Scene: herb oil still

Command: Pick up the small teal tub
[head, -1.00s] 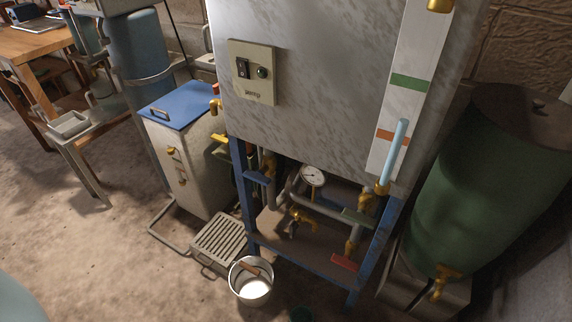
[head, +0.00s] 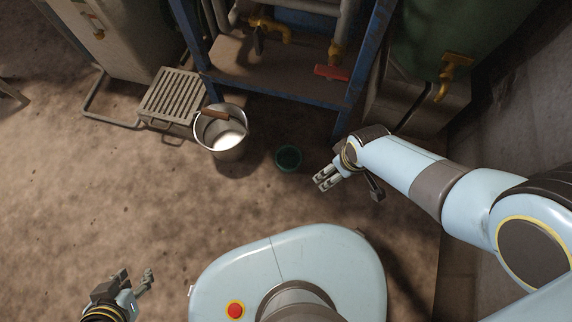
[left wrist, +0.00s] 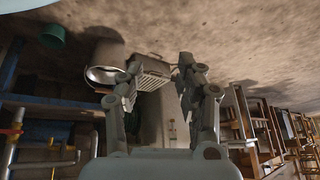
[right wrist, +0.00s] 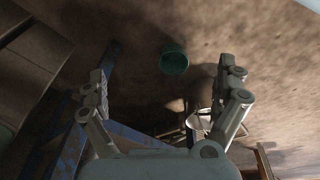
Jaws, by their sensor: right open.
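The small teal tub (head: 288,158) stands on the floor, to the right of a metal bucket. It also shows in the right wrist view (right wrist: 174,60), ahead of and between the spread fingers, and in the left wrist view (left wrist: 51,38) at the upper left. My right gripper (head: 322,181) is just right of the tub and apart from it, open and empty; its fingers show in the right wrist view (right wrist: 168,82). My left gripper (head: 148,278) is low at the left of the head view, far from the tub, with its fingers apart and nothing between them (left wrist: 160,72).
The metal bucket (head: 234,150) with a wooden handle stands left of the tub. A slatted grate (head: 172,97) lies beyond it. The blue frame (head: 275,90) with brass taps rises behind the tub. A green barrel (head: 440,38) stands at the right.

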